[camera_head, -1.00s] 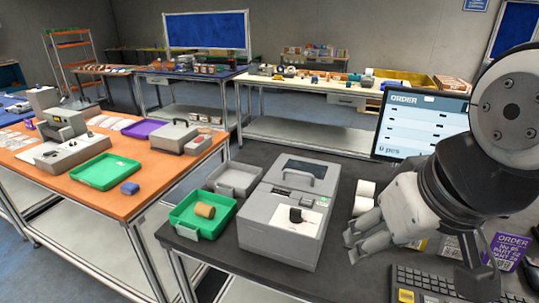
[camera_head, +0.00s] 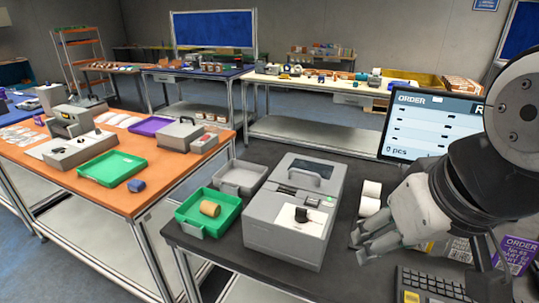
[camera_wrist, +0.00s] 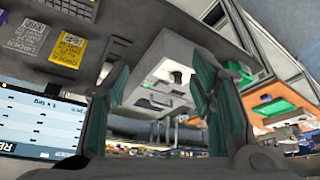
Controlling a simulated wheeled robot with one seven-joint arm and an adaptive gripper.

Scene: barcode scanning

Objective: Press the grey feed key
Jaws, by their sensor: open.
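The grey label printer (camera_head: 265,235) stands on the dark bench, with a clear window in its lid and a pale front panel. A black knob (camera_head: 301,214) and a small green mark are on that panel. I cannot make out a separate grey feed key. My gripper (camera_head: 362,240) is open and empty, to the right of the printer and apart from it. In the wrist view the printer (camera_wrist: 165,72) shows between the two dark green fingers of my gripper (camera_wrist: 158,75).
White label rolls (camera_head: 370,197) stand between printer and monitor (camera_head: 432,122). A keyboard (camera_head: 425,285) and label cards lie at the right. A green tray (camera_head: 187,213) holding a brown roll and a grey tray (camera_head: 240,176) sit left of the printer. An orange table stands further left.

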